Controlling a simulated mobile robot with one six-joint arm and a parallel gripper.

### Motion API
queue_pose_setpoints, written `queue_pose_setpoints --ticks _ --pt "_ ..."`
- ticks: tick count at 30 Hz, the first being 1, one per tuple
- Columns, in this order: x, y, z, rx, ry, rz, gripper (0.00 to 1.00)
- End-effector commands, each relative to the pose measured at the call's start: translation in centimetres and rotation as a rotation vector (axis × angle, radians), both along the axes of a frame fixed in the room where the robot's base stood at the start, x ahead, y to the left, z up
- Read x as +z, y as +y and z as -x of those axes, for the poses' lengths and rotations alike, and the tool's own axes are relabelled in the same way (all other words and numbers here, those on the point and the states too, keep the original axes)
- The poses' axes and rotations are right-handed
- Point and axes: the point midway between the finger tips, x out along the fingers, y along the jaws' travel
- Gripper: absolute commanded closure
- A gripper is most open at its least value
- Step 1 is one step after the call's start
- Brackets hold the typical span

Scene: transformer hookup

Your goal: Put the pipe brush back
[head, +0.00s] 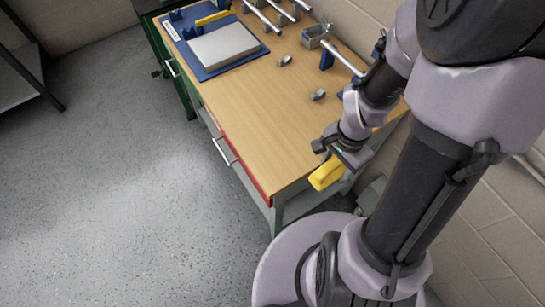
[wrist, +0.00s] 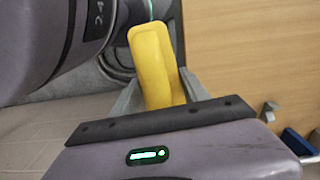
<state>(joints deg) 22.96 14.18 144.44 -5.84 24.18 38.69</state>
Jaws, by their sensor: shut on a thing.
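My gripper (head: 333,158) is shut on a yellow handle-like piece (head: 325,174), probably the pipe brush's handle. The yellow piece juts out near the table's front right corner in the head view. In the wrist view, the yellow piece (wrist: 153,62) stands between the two grey fingers of my gripper (wrist: 160,92). No bristles can be made out in either view. Where the pipe brush belongs cannot be told for certain.
The wooden workbench (head: 262,125) has a clear middle. A blue mat (head: 190,62) with a grey slab (head: 223,45) and a yellow bar (head: 213,18) lies at the far left. Metal rods (head: 263,17), a metal block (head: 315,36) and small grey clips (head: 318,95) lie along the wall side.

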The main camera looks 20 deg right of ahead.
Motion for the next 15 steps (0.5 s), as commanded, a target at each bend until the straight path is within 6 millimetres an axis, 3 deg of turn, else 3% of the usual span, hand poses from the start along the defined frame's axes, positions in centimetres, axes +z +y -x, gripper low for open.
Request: queue_pose_setpoints --ticks 2,4,15 --pt "0.1 0.0 0.5 -0.057 -0.001 0.0 0.91" --pt "-0.2 0.9 -0.2 -0.071 -0.001 0.0 0.91" --pt "-1.5 9.7 -8.9 -0.069 -0.002 0.0 0.91"
